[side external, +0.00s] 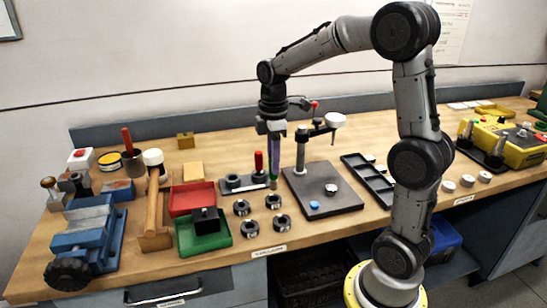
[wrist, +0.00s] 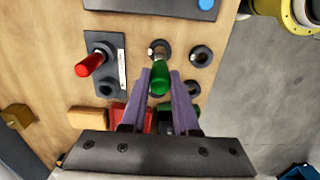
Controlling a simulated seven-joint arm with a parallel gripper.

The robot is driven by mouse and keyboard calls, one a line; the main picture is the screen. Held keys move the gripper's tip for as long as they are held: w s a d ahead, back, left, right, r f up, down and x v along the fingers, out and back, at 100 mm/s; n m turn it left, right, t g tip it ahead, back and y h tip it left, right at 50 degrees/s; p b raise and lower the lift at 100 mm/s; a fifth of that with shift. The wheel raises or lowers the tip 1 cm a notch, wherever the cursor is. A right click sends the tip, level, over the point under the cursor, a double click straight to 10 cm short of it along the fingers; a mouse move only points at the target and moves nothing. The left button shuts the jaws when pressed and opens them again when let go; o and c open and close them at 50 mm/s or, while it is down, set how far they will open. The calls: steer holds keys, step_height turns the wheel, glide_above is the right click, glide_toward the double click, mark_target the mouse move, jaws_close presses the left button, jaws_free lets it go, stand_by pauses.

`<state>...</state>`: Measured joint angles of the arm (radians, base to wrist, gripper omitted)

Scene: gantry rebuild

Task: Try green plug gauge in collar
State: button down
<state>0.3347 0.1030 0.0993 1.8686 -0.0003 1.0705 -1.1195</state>
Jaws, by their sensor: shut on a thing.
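My gripper (side external: 274,150) has purple fingers shut on the green plug gauge (wrist: 160,80). The gauge hangs upright below the fingers; it also shows in the side view (side external: 274,171). Its metal tip points down at a dark round collar (wrist: 160,48), which also shows in the side view (side external: 273,202). The tip looks just above or at the edge of this collar; I cannot tell if it touches. A red plug gauge (wrist: 90,64) stands in a grey block (wrist: 108,52), and the block has an empty hole beside it.
Other dark collars (side external: 241,207) stand close by on the wooden bench. A dark plate with an indicator stand (side external: 301,150) is to the right. Red (side external: 188,188) and green trays (side external: 190,243) lie to the left. The bench front edge is close to the collars.

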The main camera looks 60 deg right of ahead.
mark_target(273, 180)
steer(key=shift+f, duration=0.6)
steer(key=shift+f, duration=0.35)
steer(key=shift+f, duration=1.35)
stand_by(1.2)
stand_by(0.4)
steer(key=shift+r, duration=3.05)
